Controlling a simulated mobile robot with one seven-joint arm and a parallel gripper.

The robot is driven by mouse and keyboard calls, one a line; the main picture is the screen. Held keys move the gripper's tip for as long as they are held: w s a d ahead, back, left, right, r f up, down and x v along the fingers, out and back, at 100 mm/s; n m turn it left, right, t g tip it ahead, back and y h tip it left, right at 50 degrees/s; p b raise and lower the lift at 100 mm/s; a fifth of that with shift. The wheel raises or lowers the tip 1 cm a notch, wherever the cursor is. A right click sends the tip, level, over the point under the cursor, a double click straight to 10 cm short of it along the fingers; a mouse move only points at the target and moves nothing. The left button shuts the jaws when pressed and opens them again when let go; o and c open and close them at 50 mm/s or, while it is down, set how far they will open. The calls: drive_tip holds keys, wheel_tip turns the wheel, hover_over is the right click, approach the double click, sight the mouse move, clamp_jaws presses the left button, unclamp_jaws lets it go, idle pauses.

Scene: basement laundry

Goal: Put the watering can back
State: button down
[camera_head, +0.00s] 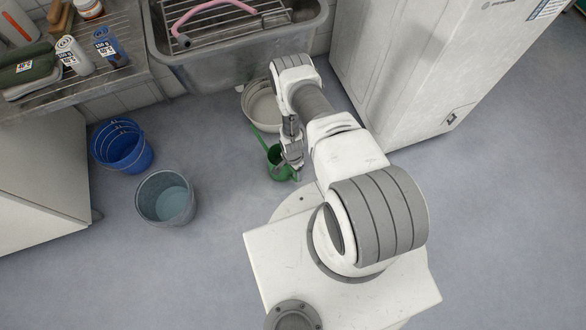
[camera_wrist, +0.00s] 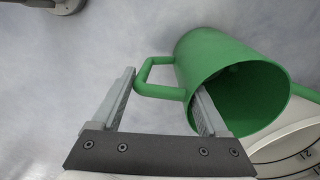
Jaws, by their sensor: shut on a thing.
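The green watering can (camera_head: 278,168) is in the middle of the head view, over the grey floor in front of the sink. Its thin spout points up and left, toward the white bucket. In the wrist view the can (camera_wrist: 220,55) is tilted, with its open mouth toward the camera and its angular handle on the left. My gripper (camera_wrist: 166,82) is shut on the can at its handle side. One finger is left of the handle; the other overlaps the mouth. In the head view my gripper (camera_head: 291,158) partly covers the can. I cannot tell whether the can touches the floor.
A white bucket (camera_head: 247,101) stands beneath the sink (camera_head: 190,68). A blue bucket (camera_head: 109,148) and a grey bucket of water (camera_head: 147,208) stand left. A white cabinet (camera_head: 400,70) stands right. A bench (camera_head: 135,62) holds bottles. Floor between the grey bucket and can is clear.

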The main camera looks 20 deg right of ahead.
drive_tip(key=shift+c, duration=0.8)
unclamp_jaws()
drive_tip(key=shift+f, duration=0.1)
